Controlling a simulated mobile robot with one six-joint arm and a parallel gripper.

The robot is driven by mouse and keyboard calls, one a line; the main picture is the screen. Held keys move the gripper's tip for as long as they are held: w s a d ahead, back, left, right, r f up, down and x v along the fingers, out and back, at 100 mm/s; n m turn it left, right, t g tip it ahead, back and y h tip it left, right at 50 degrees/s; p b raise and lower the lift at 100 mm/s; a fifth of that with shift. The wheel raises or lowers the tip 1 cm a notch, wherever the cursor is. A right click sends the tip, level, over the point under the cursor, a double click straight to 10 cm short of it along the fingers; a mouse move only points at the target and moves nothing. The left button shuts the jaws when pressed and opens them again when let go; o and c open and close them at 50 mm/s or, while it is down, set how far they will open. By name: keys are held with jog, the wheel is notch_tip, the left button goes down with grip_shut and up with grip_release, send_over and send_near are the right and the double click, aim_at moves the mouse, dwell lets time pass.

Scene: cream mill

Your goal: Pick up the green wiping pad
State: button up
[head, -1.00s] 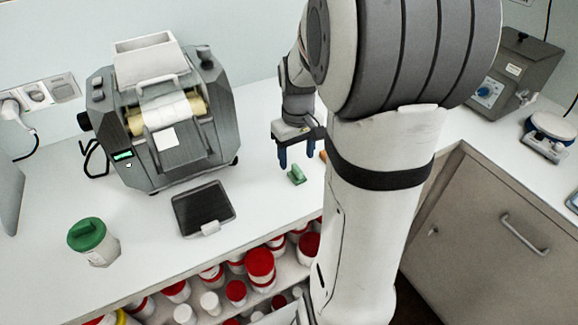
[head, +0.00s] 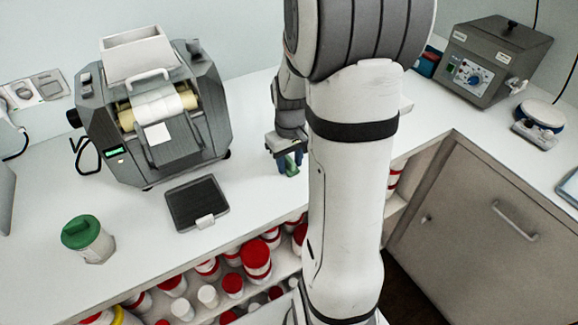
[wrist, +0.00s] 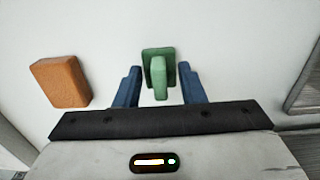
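The green wiping pad (wrist: 158,72) lies on the white counter, with a raised grip along its middle. It also shows in the head view (head: 291,168), partly hidden by my gripper. My gripper (wrist: 160,74) is open, with one blue finger on each side of the pad's raised grip. Clear gaps show between each finger and the pad. In the head view my gripper (head: 288,168) is low at the counter, right at the pad.
An orange block (wrist: 61,82) lies left of the pad in the wrist view. A black tray (head: 197,202), a three-roll mill (head: 155,115) and a green-lidded jar (head: 88,238) stand to the left. Red-lidded jars (head: 256,258) fill the shelf below the counter edge.

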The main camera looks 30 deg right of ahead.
aim_at(290, 160)
jog(key=c, duration=0.6)
notch_tip(290, 160, up, 10)
jog(key=o, duration=0.5)
jog(key=c, duration=0.3)
jog(key=shift+c, duration=0.2)
